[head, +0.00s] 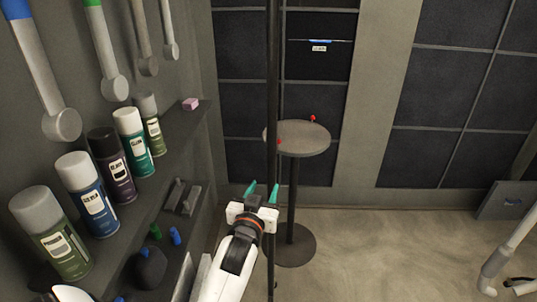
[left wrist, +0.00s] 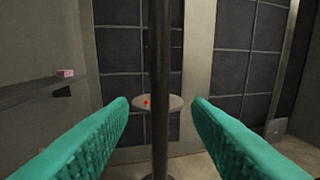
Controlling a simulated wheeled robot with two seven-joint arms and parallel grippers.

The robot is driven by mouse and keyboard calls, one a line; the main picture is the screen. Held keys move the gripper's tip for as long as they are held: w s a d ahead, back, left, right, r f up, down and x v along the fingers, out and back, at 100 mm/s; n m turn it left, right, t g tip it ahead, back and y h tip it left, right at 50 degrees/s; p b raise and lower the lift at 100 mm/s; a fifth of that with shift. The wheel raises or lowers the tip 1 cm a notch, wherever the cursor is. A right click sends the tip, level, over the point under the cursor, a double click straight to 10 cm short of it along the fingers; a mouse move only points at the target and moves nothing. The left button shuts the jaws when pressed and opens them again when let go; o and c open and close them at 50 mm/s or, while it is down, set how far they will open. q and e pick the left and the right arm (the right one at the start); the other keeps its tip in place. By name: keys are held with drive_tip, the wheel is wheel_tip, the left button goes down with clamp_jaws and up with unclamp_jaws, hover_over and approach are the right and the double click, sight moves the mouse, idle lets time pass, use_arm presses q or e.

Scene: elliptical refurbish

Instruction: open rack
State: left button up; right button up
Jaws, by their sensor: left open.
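A dark vertical pole (head: 272,90) runs from top to bottom through the middle of the head view. It also stands upright between the fingers in the left wrist view (left wrist: 160,60). I cannot tell whether this pole is part of the rack. My left gripper (head: 261,192) has green fingers and is open, close to the pole in the head view. The fingers are spread to either side of the pole in the left wrist view, with a gap on each side. Whether the pole lies between the fingertips or beyond them is unclear. My right gripper is not seen.
A round table (head: 305,138) on a stand is behind the pole. At left, a wall shelf (head: 190,118) holds several spray cans and a pink block (head: 190,104); hammer-like tools hang above. Dark panels (head: 440,90) line the back wall. Floor at right centre (head: 400,250) is clear.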

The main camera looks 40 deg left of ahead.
sight(271, 171)
use_arm(q)
drive_tip(key=p+x, duration=0.2)
drive_tip(key=x, duration=0.8)
drive_tip(key=shift+w+a+r, duration=0.1)
drive_tip(key=shift+w+r, duration=0.05)
drive_tip(key=shift+w, duration=0.05)
drive_tip(key=shift+w+a, duration=0.2)
drive_tip(key=shift+w, duration=0.3)
clamp_jaws()
